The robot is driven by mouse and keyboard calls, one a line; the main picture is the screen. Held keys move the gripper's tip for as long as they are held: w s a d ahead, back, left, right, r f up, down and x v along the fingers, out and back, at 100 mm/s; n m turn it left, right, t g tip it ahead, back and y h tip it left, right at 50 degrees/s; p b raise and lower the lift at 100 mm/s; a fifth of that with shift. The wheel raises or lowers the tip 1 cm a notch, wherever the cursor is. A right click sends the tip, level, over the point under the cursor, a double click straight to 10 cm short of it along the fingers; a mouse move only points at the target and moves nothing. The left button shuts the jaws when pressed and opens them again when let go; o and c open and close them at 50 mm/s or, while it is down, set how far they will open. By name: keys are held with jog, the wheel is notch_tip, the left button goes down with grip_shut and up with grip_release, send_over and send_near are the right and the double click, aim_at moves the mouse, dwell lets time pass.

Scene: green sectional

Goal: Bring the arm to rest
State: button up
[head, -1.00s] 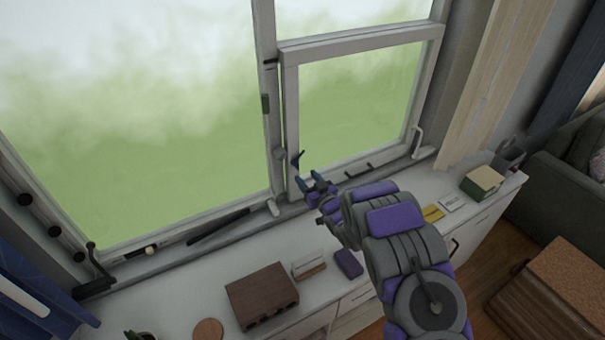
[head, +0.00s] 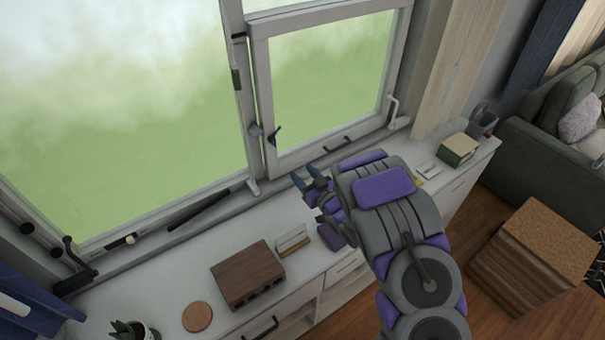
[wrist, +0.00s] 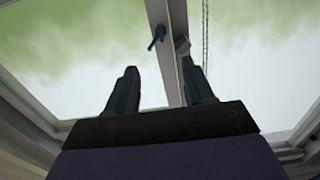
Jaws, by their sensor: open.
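My gripper (head: 307,178) is at the end of my purple and grey arm, above the white cabinet top and in front of the window. Its two dark fingers stand apart, and nothing is between them in the head view. In the wrist view my gripper (wrist: 160,90) is also open and empty, its fingers pointing up toward the window glass and frame. The handle also shows in the wrist view (wrist: 157,37). My arm hides part of the cabinet top.
On the white cabinet (head: 180,275) are a brown wooden box (head: 247,273), a round cork coaster (head: 197,316), a card holder (head: 292,243), a potted plant (head: 130,330) and a green book block (head: 458,149). A wooden cube (head: 535,255) stands on the floor at right, near a grey sofa (head: 545,150).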

dwell(0.3)
jog(key=d+r+m+g+h+b, duration=0.15)
jog(key=d+h+b, duration=0.25)
jog(key=d+h, duration=0.5)
jog(key=s+d+r+m+g+h+b, duration=0.25)
jog(key=s+d+m+g, duration=0.2)
jog(key=s+d, duration=0.6)
jog(key=s+a+g+b, duration=0.2)
jog(key=s+g, duration=0.1)
jog(key=s, duration=0.9)
jog(key=s+a+g+y+b, duration=0.1)
jog(key=s+g, duration=0.3)
jog(key=s, duration=0.9)
jog(key=s+a+g+b, duration=0.3)
jog(key=s, duration=1)
jog(key=shift+a+m+g+b, duration=0.25)
jog(key=shift+m+g+b, duration=0.05)
jog(key=shift+g, duration=0.1)
jog(key=shift+y, duration=0.25)
jog(key=shift+c, duration=0.4)
